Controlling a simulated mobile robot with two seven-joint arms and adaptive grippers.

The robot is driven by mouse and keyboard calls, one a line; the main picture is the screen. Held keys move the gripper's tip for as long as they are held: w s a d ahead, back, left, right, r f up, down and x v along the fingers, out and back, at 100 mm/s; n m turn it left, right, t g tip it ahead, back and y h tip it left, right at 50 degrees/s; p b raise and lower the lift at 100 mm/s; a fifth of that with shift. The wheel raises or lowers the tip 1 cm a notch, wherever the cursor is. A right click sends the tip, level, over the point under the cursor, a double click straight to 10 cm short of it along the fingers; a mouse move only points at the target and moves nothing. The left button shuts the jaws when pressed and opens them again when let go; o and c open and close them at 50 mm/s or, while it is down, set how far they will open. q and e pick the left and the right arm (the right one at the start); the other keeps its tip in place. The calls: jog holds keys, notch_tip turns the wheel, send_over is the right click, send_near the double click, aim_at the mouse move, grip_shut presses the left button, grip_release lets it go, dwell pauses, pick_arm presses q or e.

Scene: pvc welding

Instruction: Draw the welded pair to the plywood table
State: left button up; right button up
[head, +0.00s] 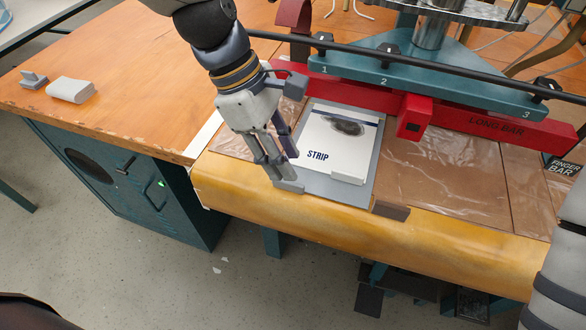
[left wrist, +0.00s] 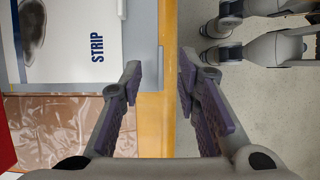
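A white sheet marked STRIP (head: 340,136), with a dark oval print, lies on a grey sheet (head: 362,185) at the front of the welding bench. The white sheet also shows in the left wrist view (left wrist: 75,62). Whether the two are joined is not visible. A small grey tab (head: 288,186) sits at the near left corner; it shows in the left wrist view (left wrist: 151,70). My left gripper (head: 278,172) is open and empty, fingertips close to that tab. My right gripper (left wrist: 222,35) is partly visible off the bench's front. The plywood table (head: 110,85) is at left.
The red long bar (head: 470,118) and teal press base (head: 420,80) stand behind the sheets. A padded yellow edge (head: 380,232) runs along the bench front. A brown block (head: 390,210) lies beside the sheets.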

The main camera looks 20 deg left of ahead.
aim_at(298, 185)
pick_arm(q)
jog(key=x, duration=0.6)
jog(key=shift+a+f+b, duration=0.1)
jog(key=shift+b, duration=0.25)
grip_shut()
